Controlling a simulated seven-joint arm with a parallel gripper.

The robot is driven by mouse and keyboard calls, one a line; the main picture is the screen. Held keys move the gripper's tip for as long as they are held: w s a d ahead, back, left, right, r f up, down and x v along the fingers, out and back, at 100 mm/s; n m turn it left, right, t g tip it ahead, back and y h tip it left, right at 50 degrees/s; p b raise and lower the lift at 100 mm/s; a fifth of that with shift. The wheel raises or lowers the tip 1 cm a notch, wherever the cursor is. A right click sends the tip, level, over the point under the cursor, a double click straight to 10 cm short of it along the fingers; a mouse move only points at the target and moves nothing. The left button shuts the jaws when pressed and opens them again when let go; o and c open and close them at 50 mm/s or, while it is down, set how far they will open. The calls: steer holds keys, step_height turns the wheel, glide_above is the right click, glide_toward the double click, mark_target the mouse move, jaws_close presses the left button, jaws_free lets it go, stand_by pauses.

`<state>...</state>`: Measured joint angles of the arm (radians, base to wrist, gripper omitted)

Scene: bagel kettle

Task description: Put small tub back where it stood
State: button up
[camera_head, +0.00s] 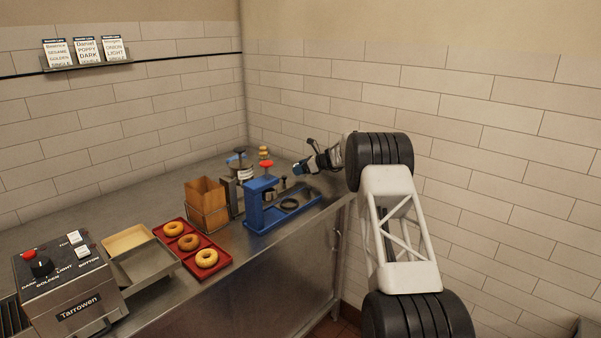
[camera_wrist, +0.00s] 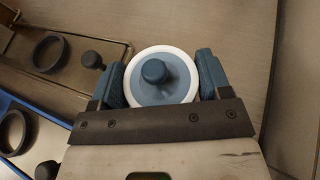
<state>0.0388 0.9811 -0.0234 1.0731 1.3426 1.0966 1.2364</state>
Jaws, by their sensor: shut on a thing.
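The small tub (camera_wrist: 168,92) is round, with a white rim and a blue lid with a round knob. In the wrist view it sits between the two blue fingers of my gripper (camera_wrist: 162,82), which is shut on it from both sides. The tub looks upright from above; its underside is hidden, so I cannot tell whether it touches the counter. In the head view my gripper (camera_head: 303,168) is over the far right end of the steel counter (camera_head: 150,190), behind the blue press. The tub is too small to make out clearly there.
The blue press (camera_head: 262,212) with a red knob stands close to my gripper. In the wrist view, a shallow tray holding a dark ring (camera_wrist: 50,53) and a dark knob (camera_wrist: 92,60) lies just left of the tub. A brown box (camera_head: 205,198) and red bagel tray (camera_head: 213,246) stand farther left.

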steer(key=shift+f, duration=0.9)
steer(key=o, duration=0.9)
steer(key=shift+f, duration=0.1)
steer(key=shift+o, duration=0.2)
steer(key=shift+v, duration=3.8)
steer(key=shift+s, duration=0.1)
